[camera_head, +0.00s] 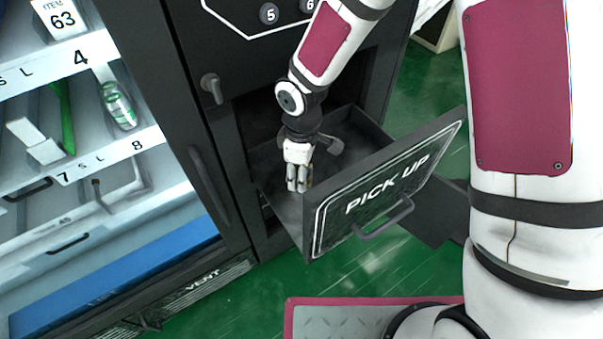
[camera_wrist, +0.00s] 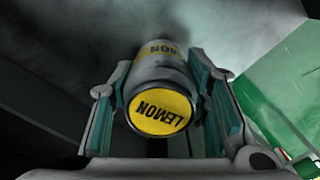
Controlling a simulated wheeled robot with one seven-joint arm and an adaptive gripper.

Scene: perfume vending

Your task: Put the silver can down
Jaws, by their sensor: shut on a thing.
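The silver can (camera_wrist: 160,85), with a yellow "LEMON" label and a yellow end, sits between the two fingers of my gripper (camera_wrist: 162,100) in the wrist view. The fingers touch it on both sides. In the head view my gripper (camera_head: 299,184) points down inside the open black PICK UP drawer (camera_head: 385,190). The can is mostly hidden there by the fingers. I cannot tell whether it touches the drawer floor.
The drawer's front panel with its handle (camera_head: 384,218) stands between my gripper and the green floor (camera_head: 385,275). The black machine body is behind.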

